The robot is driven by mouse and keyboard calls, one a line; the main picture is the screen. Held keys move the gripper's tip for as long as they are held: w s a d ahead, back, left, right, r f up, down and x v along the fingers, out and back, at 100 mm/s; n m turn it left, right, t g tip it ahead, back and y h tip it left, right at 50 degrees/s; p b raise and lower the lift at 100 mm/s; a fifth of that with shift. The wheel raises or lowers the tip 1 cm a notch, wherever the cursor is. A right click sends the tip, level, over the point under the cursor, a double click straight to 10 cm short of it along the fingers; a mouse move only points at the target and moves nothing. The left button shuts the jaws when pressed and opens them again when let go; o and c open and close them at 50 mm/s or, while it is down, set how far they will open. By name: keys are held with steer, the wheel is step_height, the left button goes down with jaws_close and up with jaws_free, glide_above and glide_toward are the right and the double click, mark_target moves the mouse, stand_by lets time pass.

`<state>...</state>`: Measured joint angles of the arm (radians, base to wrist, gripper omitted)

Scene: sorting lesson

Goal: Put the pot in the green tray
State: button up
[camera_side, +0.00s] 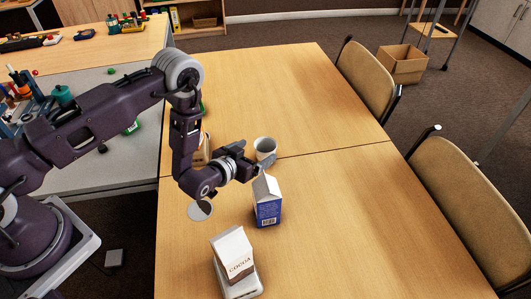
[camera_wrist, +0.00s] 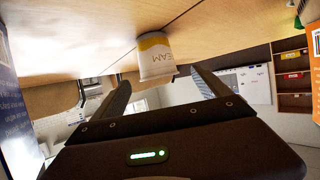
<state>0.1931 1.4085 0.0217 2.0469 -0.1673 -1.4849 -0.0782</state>
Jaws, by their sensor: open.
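The white pot (camera_side: 265,147) stands upright on the wooden table, just beyond my gripper (camera_side: 252,169). In the wrist view, which is turned over, the pot (camera_wrist: 156,58) shows a yellow band and lettering ending in "EAM". My gripper (camera_wrist: 161,79) is open and low over the table. Its two fingers point toward the pot, which appears ahead of the gap between them, not held. A small green edge (camera_side: 202,106) shows behind my arm; I cannot tell whether it is the green tray, as my arm hides most of it.
A blue and white carton (camera_side: 267,207) stands close in front of my gripper. A cocoa carton (camera_side: 233,254) stands nearer the camera on a pale base. A white disc (camera_side: 200,210) lies below my wrist. An orange carton (camera_wrist: 314,58) is at the wrist view's right. The table's right side is clear.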

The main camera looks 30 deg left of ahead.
mark_target(271, 143)
steer(key=x, duration=0.6)
steer(key=shift+d+r, duration=0.1)
steer(key=shift+d, duration=0.05)
steer(key=c, duration=1.5)
